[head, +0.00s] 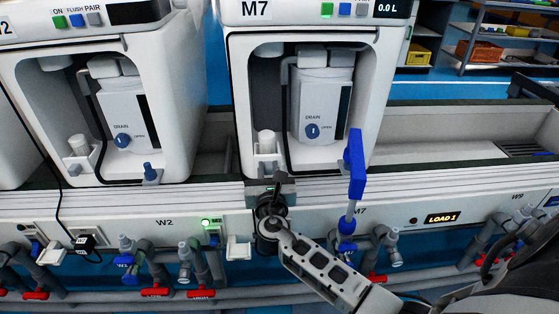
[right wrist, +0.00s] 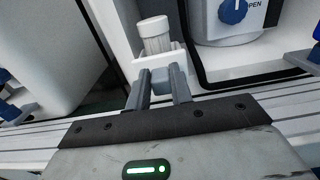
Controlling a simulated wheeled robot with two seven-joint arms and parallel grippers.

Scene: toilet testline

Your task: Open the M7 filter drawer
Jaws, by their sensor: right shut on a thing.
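The M7 unit (head: 312,70) stands in the middle of the head view. At its lower left is a small white filter drawer (head: 265,163) with a ribbed white cylinder (head: 266,142) upright on it. In the right wrist view the drawer (right wrist: 139,68) and cylinder (right wrist: 155,36) show just beyond my fingers. My right gripper (head: 277,182) is in front of the drawer, its fingers (right wrist: 160,88) shut on a small grey handle (right wrist: 160,80) at the drawer's front. I cannot tell how far the drawer stands out. My left gripper is not in view.
A blue drain knob (head: 312,131) is right of the drawer, on the M7 canister. A tall blue lever (head: 356,165) stands right of my gripper. A similar unit (head: 110,85) stands to the left. Pipes with red valve handles (head: 200,293) run below the rail.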

